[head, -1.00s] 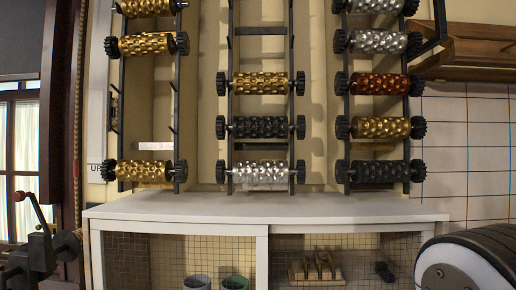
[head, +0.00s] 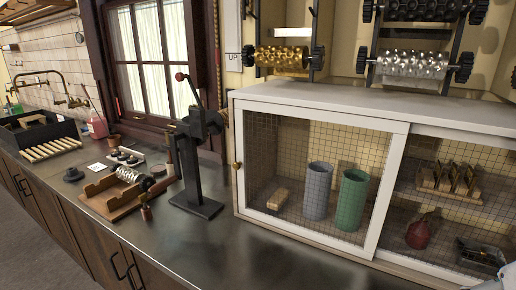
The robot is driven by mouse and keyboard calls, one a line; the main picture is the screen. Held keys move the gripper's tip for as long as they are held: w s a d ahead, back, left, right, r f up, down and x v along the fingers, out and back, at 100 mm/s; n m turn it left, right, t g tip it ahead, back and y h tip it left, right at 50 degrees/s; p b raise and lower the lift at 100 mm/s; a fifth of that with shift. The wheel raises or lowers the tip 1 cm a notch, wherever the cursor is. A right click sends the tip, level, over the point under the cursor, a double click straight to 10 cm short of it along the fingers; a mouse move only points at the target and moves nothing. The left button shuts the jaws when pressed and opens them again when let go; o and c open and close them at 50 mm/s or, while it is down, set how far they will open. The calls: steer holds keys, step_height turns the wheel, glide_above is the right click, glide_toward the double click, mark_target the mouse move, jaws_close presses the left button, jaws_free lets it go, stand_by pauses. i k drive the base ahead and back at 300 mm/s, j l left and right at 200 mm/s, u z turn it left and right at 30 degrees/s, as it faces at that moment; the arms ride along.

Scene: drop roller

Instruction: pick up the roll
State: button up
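Several embossed rolls with dark toothed end wheels are in the head view. A gold roll (head: 281,57) and a silver roll (head: 411,65) sit on upright racks above the cabinet, and a black roll (head: 420,9) is higher up, cut off by the frame's top. A small silver roll-like piece (head: 142,182) lies at a wooden stand (head: 110,197) on the counter at left. I cannot tell which roll the task means.
A white mesh-front cabinet (head: 317,101) stands on the dark counter (head: 235,258), holding a grey cup and a green cup (head: 351,200). A dark press with a red-knobbed lever (head: 196,165) stands left of it. The counter's front centre is clear.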

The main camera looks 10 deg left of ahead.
mark_target(131, 176)
steer(key=i+j, duration=0.1)
steer(key=j, duration=0.45)
steer(key=i+j, duration=0.15)
steer(key=j, duration=0.4)
steer(key=i+j+u, duration=0.1)
steer(key=j, duration=0.45)
steer(key=i+j, duration=0.15)
steer(key=j, duration=0.4)
steer(key=i+j, duration=0.1)
steer(key=j, duration=0.45)
steer(key=i+j+u, duration=0.1)
steer(key=j, duration=0.45)
steer(key=i+j, duration=0.2)
steer(key=j, duration=0.35)
steer(key=i+j, duration=0.15)
steer(key=j, duration=0.4)
